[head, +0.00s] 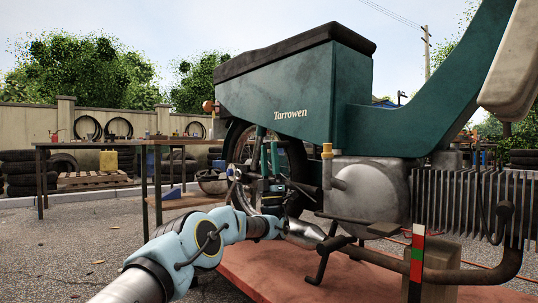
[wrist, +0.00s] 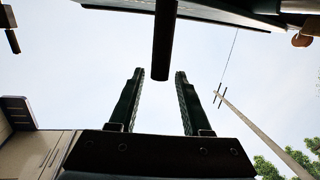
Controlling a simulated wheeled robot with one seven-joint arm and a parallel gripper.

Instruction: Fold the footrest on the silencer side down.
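My gripper (head: 269,155) points upward beside the rear wheel, below the teal side box. In the wrist view its two dark fingers (wrist: 158,85) stand well apart with nothing held between them. A dark round bar (wrist: 162,45) reaches down from the top of that view, its end in line with the gap between the fingertips. I cannot tell whether this bar is the footrest. The silver silencer (head: 305,232) is low, partly behind my forearm. A dark flat plate (head: 344,218) sticks out above the exhaust; I cannot tell if it is a footrest.
The teal motorcycle (head: 290,95) stands on a red platform (head: 285,275). An upright lever with a tan top (head: 327,152) is right of my gripper. A red, white and green post (head: 417,262) stands in front of the exhaust. A workbench (head: 150,142) is at left; the ground between is open.

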